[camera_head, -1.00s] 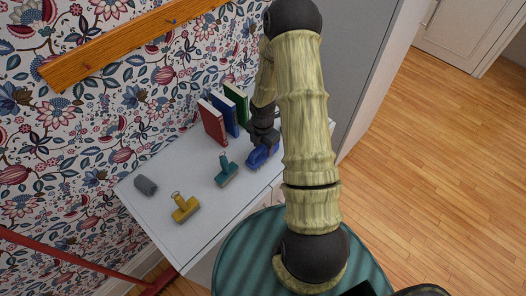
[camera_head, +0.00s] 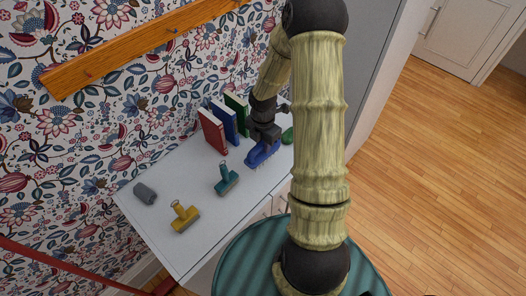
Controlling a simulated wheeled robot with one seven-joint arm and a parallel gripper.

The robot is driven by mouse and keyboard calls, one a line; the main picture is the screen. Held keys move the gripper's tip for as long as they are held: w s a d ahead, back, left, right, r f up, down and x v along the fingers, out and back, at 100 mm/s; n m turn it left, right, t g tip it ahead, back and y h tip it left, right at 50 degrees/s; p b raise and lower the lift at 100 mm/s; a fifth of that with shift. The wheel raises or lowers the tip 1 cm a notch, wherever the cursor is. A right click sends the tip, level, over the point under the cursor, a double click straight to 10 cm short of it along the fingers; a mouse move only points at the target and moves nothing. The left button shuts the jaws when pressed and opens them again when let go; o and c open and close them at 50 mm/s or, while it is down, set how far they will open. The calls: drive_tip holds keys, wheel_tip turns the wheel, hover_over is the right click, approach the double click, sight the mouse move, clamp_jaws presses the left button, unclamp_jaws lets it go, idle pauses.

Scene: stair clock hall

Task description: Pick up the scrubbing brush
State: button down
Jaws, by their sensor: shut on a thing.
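The scrubbing brush looks to be the blue brush (camera_head: 261,154) with bristles below, over the right part of the white cabinet top (camera_head: 165,230). My dark gripper (camera_head: 264,138) comes down on it from above and is shut on it. I cannot tell whether the bristles touch the top or hang just above it. The jaws hide part of the brush's upper side.
A teal squeegee-like tool (camera_head: 226,180), a yellow one (camera_head: 184,217) and a grey roll (camera_head: 145,193) lie to the left. Red (camera_head: 213,131), blue (camera_head: 224,121) and green (camera_head: 237,112) books stand behind. A green object (camera_head: 288,136) lies right. A wooden rail (camera_head: 130,45) crosses the wall.

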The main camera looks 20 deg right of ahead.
wheel_tip(320, 180, up, 4)
drive_tip(key=shift+f, duration=0.1)
idle(0.4)
